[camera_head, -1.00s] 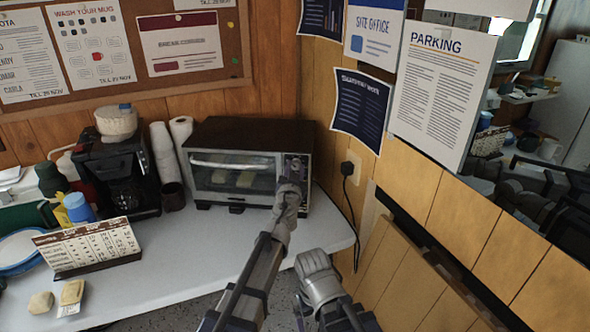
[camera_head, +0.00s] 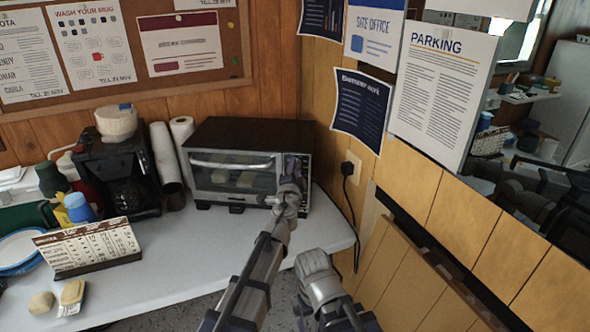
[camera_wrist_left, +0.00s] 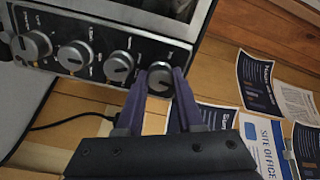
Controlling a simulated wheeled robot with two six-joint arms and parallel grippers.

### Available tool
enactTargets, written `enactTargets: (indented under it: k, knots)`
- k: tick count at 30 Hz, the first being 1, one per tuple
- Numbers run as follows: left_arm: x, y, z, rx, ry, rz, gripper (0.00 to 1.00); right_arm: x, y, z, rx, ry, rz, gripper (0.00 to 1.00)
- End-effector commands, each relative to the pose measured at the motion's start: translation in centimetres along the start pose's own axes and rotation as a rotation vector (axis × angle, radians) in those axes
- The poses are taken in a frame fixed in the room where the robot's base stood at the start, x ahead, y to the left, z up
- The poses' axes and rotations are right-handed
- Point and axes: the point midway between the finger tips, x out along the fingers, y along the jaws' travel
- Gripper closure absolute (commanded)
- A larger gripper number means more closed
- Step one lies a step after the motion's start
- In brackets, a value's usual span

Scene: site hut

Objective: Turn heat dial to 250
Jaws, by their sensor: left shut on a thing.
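The toaster oven (camera_head: 245,140) stands at the back right of the white worktop. Its control panel has a column of round grey dials, which runs across the left wrist view. My left gripper (camera_head: 292,168) is at the upper part of this panel. In the left wrist view its two dark fingers (camera_wrist_left: 162,88) sit on either side of the end dial (camera_wrist_left: 160,76), the topmost one, and are shut on it. The other dials (camera_wrist_left: 118,66) are free. The dial's scale and setting are too small to read. Part of my right arm shows at the lower middle; its gripper fingers are not visible.
A coffee maker (camera_head: 115,175) and paper rolls (camera_head: 165,160) stand left of the oven. A desk calendar (camera_head: 88,247) and two small food items lie further forward. The wooden wall, with a socket and plug (camera_head: 347,168), is close on the right.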

Motion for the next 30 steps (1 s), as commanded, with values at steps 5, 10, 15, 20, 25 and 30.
enactTargets:
  k: [5, 10, 15, 20, 25, 30]
  knots:
    - [-0.03, 0.01, -0.02, 0.168, 0.001, 0.000, 1.00, 0.00, 0.00, 0.00, 0.000, 0.000, 0.000, 0.00]
    - [-0.03, 0.01, -0.03, 0.330, 0.001, 0.000, 1.00, 0.00, 0.00, 0.00, 0.000, 0.000, 0.000, 0.00]
    - [-0.03, 0.01, -0.03, 0.491, 0.001, 0.000, 1.00, -0.01, 0.00, 0.00, 0.000, 0.000, 0.000, 0.00]
    - [-0.04, 0.01, -0.04, 0.642, 0.001, 0.000, 1.00, -0.01, 0.00, 0.00, 0.000, 0.000, 0.000, 0.00]
    - [-0.04, 0.01, -0.05, 0.796, 0.001, 0.000, 1.00, -0.01, 0.00, 0.00, 0.000, 0.000, 0.000, 0.00]
    - [-0.05, 0.01, -0.05, 0.929, 0.001, 0.000, 1.00, -0.01, 0.00, 0.00, 0.000, 0.000, 0.000, 0.00]
